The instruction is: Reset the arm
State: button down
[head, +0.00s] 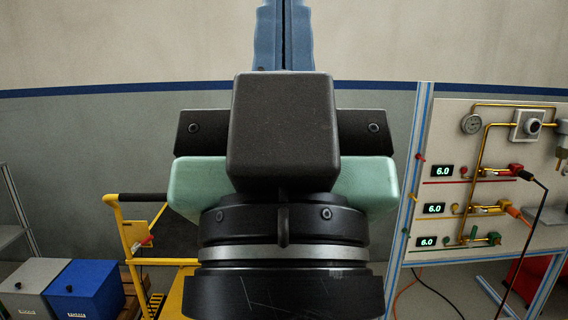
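My gripper (284,30) points upward in the middle of the head view, close to the camera. Its two blue-grey fingers stand side by side with only a thin dark line between them, so it looks shut. Nothing shows between the fingers, but their tips are cut off by the top edge. My black and teal wrist and gripper body fill the centre of the picture below and hide what is behind.
A test panel (480,226) with a gauge, pipes and several 6.0 displays stands at right. A yellow cart (122,245) is at left behind my arm. A blue bin (88,290) and a grey bin (34,285) sit at lower left. The wall behind is bare.

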notch_tip(320, 180, up, 14)
jog(key=p, duration=1.1)
jog(key=shift+p, duration=0.4)
jog(key=shift+r, duration=0.1)
